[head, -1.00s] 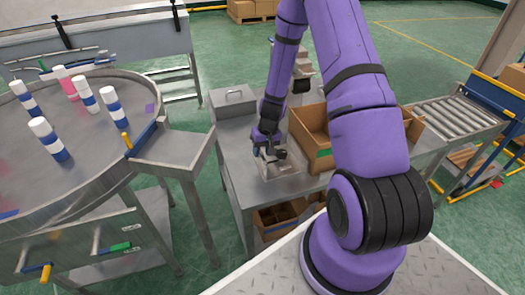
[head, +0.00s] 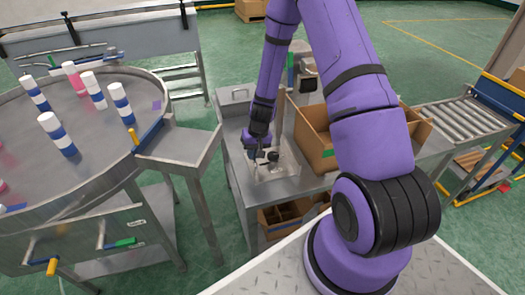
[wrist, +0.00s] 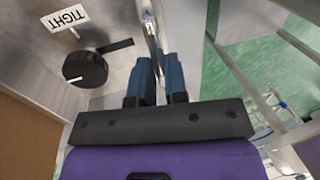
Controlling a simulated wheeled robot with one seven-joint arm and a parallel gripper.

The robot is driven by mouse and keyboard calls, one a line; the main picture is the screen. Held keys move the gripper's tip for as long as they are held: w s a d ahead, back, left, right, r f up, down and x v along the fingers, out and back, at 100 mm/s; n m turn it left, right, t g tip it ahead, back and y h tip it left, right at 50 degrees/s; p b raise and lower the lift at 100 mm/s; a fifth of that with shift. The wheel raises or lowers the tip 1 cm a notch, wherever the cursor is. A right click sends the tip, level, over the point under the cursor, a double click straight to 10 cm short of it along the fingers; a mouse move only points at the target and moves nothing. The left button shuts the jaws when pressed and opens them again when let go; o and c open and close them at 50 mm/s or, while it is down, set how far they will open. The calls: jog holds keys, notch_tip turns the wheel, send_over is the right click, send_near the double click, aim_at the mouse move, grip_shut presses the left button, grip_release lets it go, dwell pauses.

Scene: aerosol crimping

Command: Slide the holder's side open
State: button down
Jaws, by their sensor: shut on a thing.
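The holder (head: 283,172) is a low, clear-and-grey fixture on the steel table, with a black knob (head: 273,157) on it. In the wrist view the black knob (wrist: 86,69) has a short lever, and a white TIGHT label (wrist: 66,18) appears upside down beside it. My gripper (head: 252,153) is at the holder's left side. In the wrist view my gripper (wrist: 159,72) has its two blue fingers shut on a thin upright edge (wrist: 151,28), which looks like the holder's side. The grip point itself is partly hidden between the fingers.
An open cardboard box (head: 318,150) stands right of the holder. A steel box with a handle (head: 234,95) is at the table's back left. A round table (head: 100,135) with several bottles is at left. A roller conveyor (head: 463,118) is at right.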

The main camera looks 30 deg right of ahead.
jog(key=shift+a, duration=0.2)
jog(key=c, duration=1.1)
grip_release()
jog(key=shift+w+a, duration=0.1)
jog(key=shift+c, duration=0.2)
jog(key=shift+r, duration=0.1)
notch_tip(320, 180, up, 10)
jog(key=d, duration=0.2)
jog(key=shift+s+r, duration=0.2)
jog(key=shift+s, duration=0.15)
